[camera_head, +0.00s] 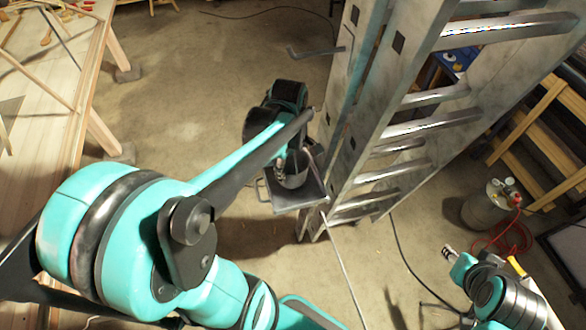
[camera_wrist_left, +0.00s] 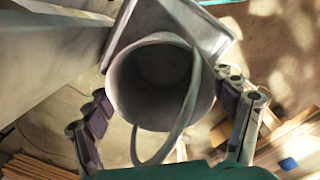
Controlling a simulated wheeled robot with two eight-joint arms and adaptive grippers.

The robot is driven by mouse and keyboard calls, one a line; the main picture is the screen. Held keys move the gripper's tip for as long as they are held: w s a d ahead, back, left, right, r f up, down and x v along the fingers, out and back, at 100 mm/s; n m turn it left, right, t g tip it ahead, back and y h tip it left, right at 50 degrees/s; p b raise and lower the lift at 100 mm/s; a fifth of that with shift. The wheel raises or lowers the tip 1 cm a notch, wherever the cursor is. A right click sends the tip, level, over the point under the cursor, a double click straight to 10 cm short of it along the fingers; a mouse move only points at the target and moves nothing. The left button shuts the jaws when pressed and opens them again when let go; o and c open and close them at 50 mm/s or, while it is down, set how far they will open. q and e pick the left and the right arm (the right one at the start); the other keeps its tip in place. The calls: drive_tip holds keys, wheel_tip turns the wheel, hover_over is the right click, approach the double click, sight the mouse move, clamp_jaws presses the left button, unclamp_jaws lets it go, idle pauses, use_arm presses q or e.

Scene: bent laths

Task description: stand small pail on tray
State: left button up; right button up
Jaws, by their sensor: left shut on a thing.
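The small grey metal pail (camera_head: 293,170) is at the middle of the head view, in front of the ladder. In the left wrist view the pail (camera_wrist_left: 150,112) shows its open mouth, with its thin handle hanging over the right side. My left gripper (camera_head: 284,160) is shut on the pail, with a finger on each side of it (camera_wrist_left: 164,104). The grey square tray (camera_head: 302,203) is by the ladder, and the pail overlaps it in view. The tray (camera_wrist_left: 213,36) also shows behind the pail in the wrist view. I cannot tell whether the pail touches it.
A tall metal ladder (camera_head: 368,120) stands right beside the tray. A wooden workbench (camera_head: 45,115) is at the left. My right arm (camera_head: 505,300) is at the lower right, near a gas cylinder (camera_head: 490,208) with a red hose. Open floor lies between bench and ladder.

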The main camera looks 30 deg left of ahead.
sight(293, 171)
use_arm(q)
wheel_tip(293, 171, down, 3)
drive_tip(key=shift+f, duration=0.1)
drive_tip(key=shift+w+d+f, duration=0.1)
drive_tip(key=shift+w+f, duration=0.1)
drive_tip(key=shift+f, duration=0.1)
drive_tip(key=shift+s, duration=0.1)
drive_tip(key=o, duration=0.8)
drive_tip(key=shift+f, duration=0.2)
drive_tip(key=o, duration=0.4)
drive_tip(key=shift+c, duration=0.2)
drive_tip(key=shift+r, duration=0.1)
